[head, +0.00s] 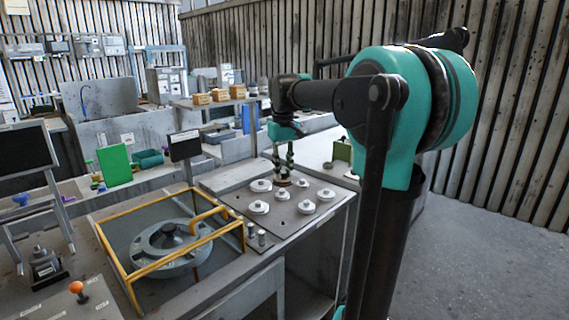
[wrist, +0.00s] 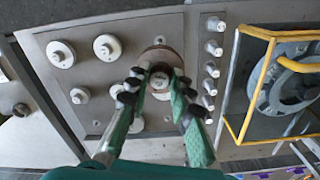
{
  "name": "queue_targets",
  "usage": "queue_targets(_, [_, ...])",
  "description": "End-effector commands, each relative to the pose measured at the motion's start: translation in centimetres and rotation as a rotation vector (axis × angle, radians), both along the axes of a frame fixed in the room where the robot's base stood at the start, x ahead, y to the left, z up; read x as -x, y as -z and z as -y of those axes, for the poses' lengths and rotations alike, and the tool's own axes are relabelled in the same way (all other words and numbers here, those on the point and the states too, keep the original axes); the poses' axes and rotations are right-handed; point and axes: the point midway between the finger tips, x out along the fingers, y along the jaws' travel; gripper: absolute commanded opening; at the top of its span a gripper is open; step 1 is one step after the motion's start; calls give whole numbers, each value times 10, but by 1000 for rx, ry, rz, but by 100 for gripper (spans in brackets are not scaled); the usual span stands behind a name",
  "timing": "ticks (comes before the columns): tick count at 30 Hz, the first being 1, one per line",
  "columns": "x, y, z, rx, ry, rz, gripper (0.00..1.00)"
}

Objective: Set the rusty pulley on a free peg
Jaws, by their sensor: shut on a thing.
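The rusty pulley (wrist: 158,52) shows in the wrist view as a brown round rim between and beyond my fingertips. My gripper (wrist: 160,76) is shut on it, and the fingers hide part of it. In the head view my gripper (head: 283,169) points down over the far part of the grey panel (head: 232,190), with the brown pulley (head: 283,182) at its tips. I cannot tell whether the pulley touches the panel. Several white pulleys (head: 306,207) sit on the panel around it; they also show in the wrist view (wrist: 61,54). No bare peg is clear on the panel.
A yellow-framed bay with a grey blower housing (head: 172,248) lies left of the panel. A row of small pale knobs (wrist: 214,47) lines the panel's edge on that side. A black sign (head: 185,145) stands behind. Floor to the right is clear.

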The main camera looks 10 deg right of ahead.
Motion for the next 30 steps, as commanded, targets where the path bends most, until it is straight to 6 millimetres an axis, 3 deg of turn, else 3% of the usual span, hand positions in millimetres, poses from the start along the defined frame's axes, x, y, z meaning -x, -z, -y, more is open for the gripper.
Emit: queue_targets(30, [0,110,0,0,1,0,0])
